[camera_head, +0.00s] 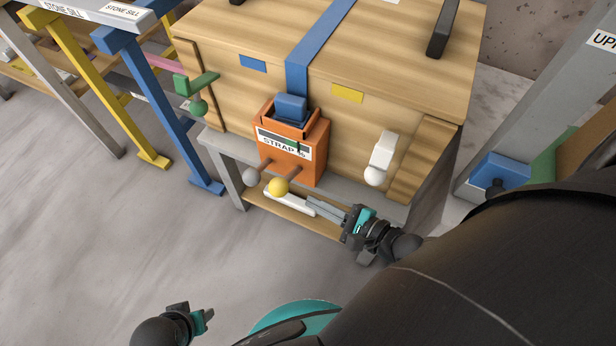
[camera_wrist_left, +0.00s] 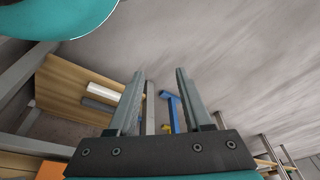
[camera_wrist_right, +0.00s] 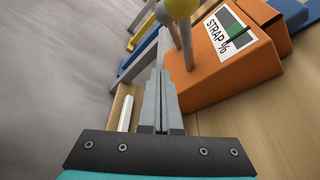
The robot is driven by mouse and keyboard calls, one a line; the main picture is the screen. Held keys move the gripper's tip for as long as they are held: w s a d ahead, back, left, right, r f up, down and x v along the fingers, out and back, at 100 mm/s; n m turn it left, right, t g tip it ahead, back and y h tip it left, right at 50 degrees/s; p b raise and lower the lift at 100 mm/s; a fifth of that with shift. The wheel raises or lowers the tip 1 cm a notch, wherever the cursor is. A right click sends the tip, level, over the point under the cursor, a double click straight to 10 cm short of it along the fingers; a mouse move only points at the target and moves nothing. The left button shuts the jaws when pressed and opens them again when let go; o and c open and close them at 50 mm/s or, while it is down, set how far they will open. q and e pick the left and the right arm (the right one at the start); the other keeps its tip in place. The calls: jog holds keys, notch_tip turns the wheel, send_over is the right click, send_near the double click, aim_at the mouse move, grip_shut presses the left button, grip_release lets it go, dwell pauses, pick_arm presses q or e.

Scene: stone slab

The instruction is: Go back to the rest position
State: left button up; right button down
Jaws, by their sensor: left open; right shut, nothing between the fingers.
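My right gripper (camera_head: 309,203) is shut and empty. In the head view it is in front of the wooden crate, low by the orange STRAP % box (camera_head: 292,152), with its fingers pointing left toward the yellow knob (camera_head: 278,187). In the right wrist view its closed fingers (camera_wrist_right: 162,75) lie beside the orange box (camera_wrist_right: 225,75); whether they touch it I cannot tell. My left gripper (camera_head: 207,318) is low at the bottom of the head view, over the floor and away from the crate. In the left wrist view its two fingers (camera_wrist_left: 160,72) are apart with nothing between them.
The wooden crate (camera_head: 220,80) with a blue strap (camera_head: 318,35) stands on a grey bench. A white bar (camera_head: 290,204) lies on the lower shelf (camera_head: 260,206). Yellow (camera_head: 95,80) and blue trestles (camera_head: 160,110) stand left. A grey post (camera_head: 540,90) is at right. Floor at left is clear.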

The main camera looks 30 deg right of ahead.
jog(key=shift+s, duration=0.1)
dwell(0.5)
jog(key=s+d+f+n+g+h+p, duration=0.2)
jog(key=d+f+n+g+h+p, duration=0.1)
jog(key=f+n, duration=0.4)
jog(key=s+d+f+n+g+h+p, duration=0.25)
jog(key=d+f+n, duration=0.2)
jog(key=n, duration=0.35)
pick_arm(q)
jog(key=s+a+f+p, duration=0.3)
jog(key=s+a+f, duration=0.4)
jog(key=s+f, duration=0.3)
jog(key=shift+s+a+g+y, duration=0.3)
jog(key=shift+s+a+y, duration=0.1)
jog(key=shift+s, duration=0.6)
pick_arm(e)
jog(key=s+f+n+g, duration=0.2)
jog(key=s+n, duration=0.1)
jog(key=s, duration=0.2)
jog(key=s+f+n+g+h, duration=0.1)
jog(key=s+f+n, duration=0.1)
jog(key=s+n, duration=0.2)
jog(key=s+a+f+n+g, duration=0.1)
jog(key=s+f+n+g, duration=0.1)
jog(key=s, duration=0.4)
jog(key=shift+s+f+n+g+h, duration=0.3)
jog(key=shift+f+n+g+h, duration=0.05)
jog(key=shift+n, duration=0.35)
